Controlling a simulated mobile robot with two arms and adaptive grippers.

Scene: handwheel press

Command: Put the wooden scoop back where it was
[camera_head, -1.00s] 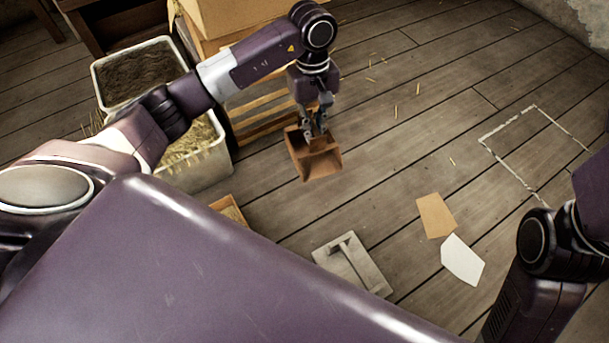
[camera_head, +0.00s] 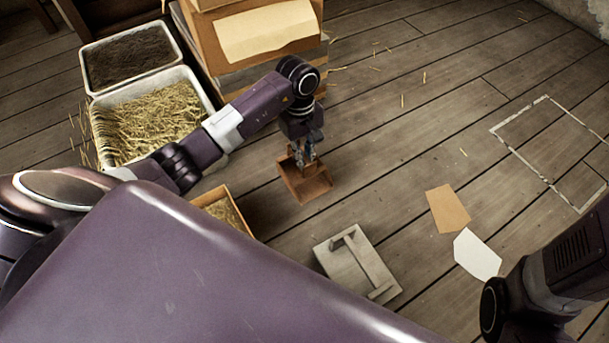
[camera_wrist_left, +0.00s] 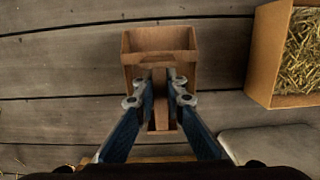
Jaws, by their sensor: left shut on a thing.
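The wooden scoop (camera_head: 308,184) is brown and box-shaped, with an open top. My left gripper (camera_head: 306,160) is shut on its handle and holds it over the plank floor, beside the wooden crate stack. In the left wrist view the scoop (camera_wrist_left: 159,48) points away from me, and the blue fingers of my left gripper (camera_wrist_left: 160,88) close on its handle from both sides. How high the scoop is above the floor is hard to tell. My right arm shows at the lower right, but its gripper's fingers are not visible.
A straw bin (camera_head: 212,92) and a dark-soil bin (camera_head: 85,72) stand at the left. A small wooden box of straw (camera_head: 238,196) and a grey wooden float (camera_head: 345,275) lie nearer. Brown paper (camera_head: 447,209), white paper (camera_head: 477,255) and a white floor outline (camera_head: 517,152) are at right.

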